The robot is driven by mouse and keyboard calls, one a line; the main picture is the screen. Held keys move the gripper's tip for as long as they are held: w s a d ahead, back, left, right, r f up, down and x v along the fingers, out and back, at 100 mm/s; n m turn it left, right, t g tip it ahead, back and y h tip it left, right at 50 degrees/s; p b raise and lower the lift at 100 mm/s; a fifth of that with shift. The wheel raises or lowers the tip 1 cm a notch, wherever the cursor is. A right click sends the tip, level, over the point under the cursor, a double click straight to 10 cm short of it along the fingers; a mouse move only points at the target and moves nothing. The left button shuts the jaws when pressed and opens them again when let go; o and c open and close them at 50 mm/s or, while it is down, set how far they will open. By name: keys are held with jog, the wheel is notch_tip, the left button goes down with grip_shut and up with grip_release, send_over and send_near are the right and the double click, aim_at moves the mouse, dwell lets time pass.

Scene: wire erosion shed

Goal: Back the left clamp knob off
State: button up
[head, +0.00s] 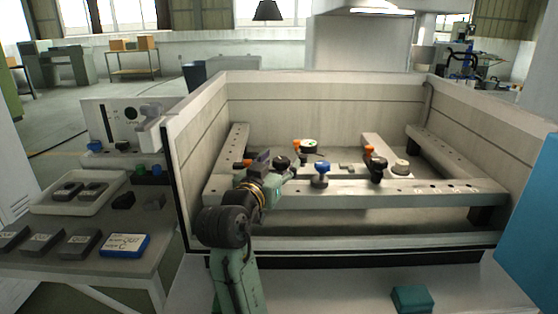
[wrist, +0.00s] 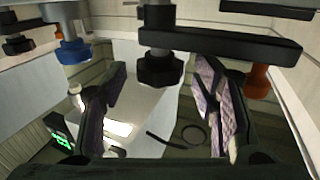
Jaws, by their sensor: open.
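The left clamp knob is black and lobed; it shows in the head view (head: 282,163) above the near rail of the work frame (head: 420,189). In the wrist view the knob (wrist: 160,69) hangs at top centre below a dark clamp bar (wrist: 225,42). My gripper (head: 276,170) is at the knob in the head view. In the wrist view my gripper (wrist: 162,95) is open and empty, its purple-grey padded fingers apart to either side of the knob's line. I see no finger touching the knob; exact depth is unclear.
A blue knob (head: 321,168) stands just right of the left clamp, and a black knob (head: 378,166) farther right. An orange post (wrist: 258,82) is close beside my finger in the wrist view. Tank walls (head: 330,95) surround the frame. A side bench (head: 75,262) holds blocks.

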jog(key=shift+w+d, duration=0.1)
jog(key=shift+c, duration=0.4)
jog(key=c, duration=1.1)
